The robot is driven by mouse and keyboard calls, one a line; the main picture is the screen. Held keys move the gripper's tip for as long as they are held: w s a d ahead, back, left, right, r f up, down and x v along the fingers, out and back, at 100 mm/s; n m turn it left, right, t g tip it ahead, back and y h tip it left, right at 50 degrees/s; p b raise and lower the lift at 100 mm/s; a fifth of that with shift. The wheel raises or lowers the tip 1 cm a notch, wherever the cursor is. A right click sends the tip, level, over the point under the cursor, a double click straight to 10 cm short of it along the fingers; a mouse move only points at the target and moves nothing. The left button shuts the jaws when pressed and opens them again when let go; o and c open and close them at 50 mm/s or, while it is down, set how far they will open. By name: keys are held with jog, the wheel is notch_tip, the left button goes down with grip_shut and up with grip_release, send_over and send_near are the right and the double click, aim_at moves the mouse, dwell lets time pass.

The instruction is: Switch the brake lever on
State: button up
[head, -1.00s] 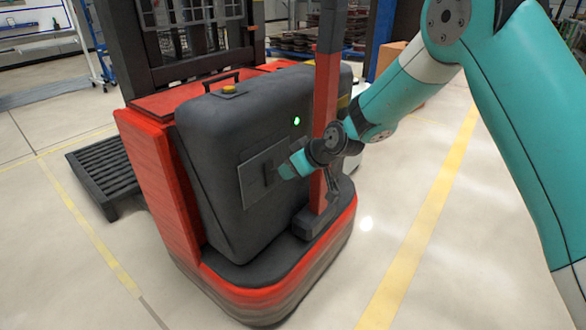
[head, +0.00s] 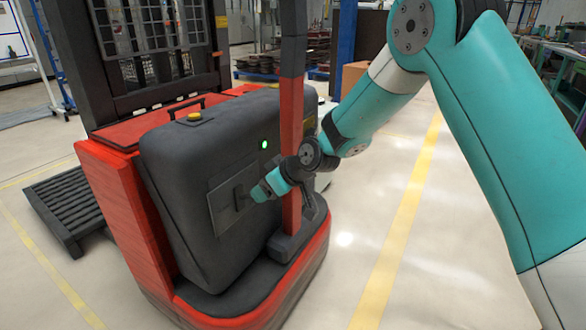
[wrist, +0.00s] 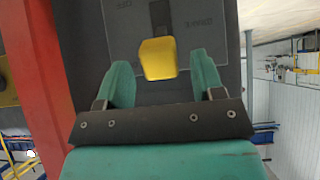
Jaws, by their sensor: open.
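The brake lever ends in a yellow knob (wrist: 158,58) on a dark stem, on a grey plate (wrist: 205,28) with faint lettering in the wrist view. My gripper (wrist: 161,62) is open, with one teal finger on each side of the knob. Gaps show between the fingers and the knob, and nothing is gripped. In the head view my gripper (head: 258,192) is close to the plate (head: 222,208) on the dark housing of a red truck. The knob is hard to make out there, partly hidden by the gripper.
A red upright post (head: 291,140) stands right beside my wrist, and it also shows at the left of the wrist view (wrist: 45,80). The truck's dark housing (head: 190,170) has a green light (head: 264,145). Open floor lies to the right, with a yellow line (head: 405,220).

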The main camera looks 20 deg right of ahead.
jog(key=p+v, duration=0.1)
jog(key=v, duration=1.4)
jog(key=shift+p, duration=0.3)
jog(key=s+a+r+g+h, duration=0.1)
jog(key=s+r+g, duration=0.1)
jog(key=s, duration=0.8)
jog(key=s+a+r+m+g, duration=0.1)
jog(key=s+a+r+g, duration=0.15)
jog(key=s, duration=0.65)
jog(key=s+r+g+h, duration=0.1)
jog(key=s+g, duration=0.1)
jog(key=s, duration=0.8)
notch_tip(320, 180, up, 21)
jog(key=p, duration=2.1)
jog(key=shift+w+a+m, duration=0.2)
jog(key=shift+a+m, duration=0.05)
jog(key=shift+m, duration=0.05)
jog(key=shift+f, duration=0.1)
